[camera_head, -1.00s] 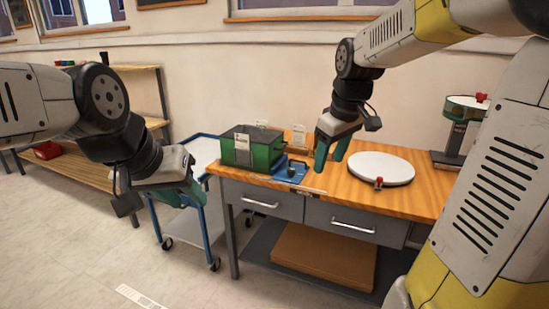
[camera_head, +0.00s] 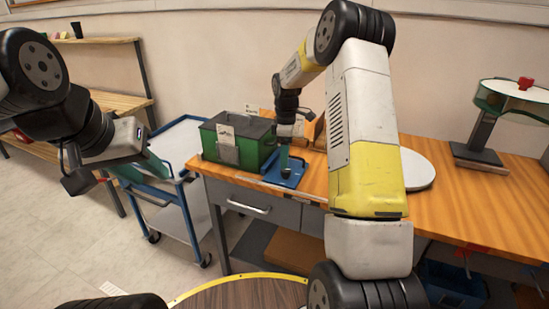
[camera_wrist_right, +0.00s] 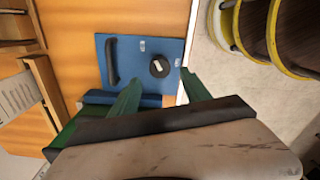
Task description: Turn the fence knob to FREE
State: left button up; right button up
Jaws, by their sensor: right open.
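The blue plate (camera_wrist_right: 135,55) lies on the wooden bench. It carries a round black knob (camera_wrist_right: 158,68) with a white pointer mark, and a black bar handle (camera_wrist_right: 110,61). Small white labels sit near the knob, too small to read. In the head view the blue plate (camera_head: 294,179) is partly hidden by my right gripper (camera_head: 284,163). In the right wrist view the right gripper (camera_wrist_right: 160,78) is open, its green fingertips apart on either side of the knob's image; contact cannot be told. My left gripper (camera_head: 150,168) hangs over the blue cart, its jaw state unclear.
A green box (camera_head: 238,142) with a paper label stands beside the plate. A white round disc (camera_head: 417,170) lies on the bench, partly behind my right arm. A stand with a round top (camera_head: 478,140) is at the right. A blue-framed cart (camera_head: 185,150) stands at the left.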

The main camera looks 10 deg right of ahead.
aim_at(286, 173)
jog(key=shift+f, duration=2.35)
jog(key=shift+c, duration=0.3)
grip_shut()
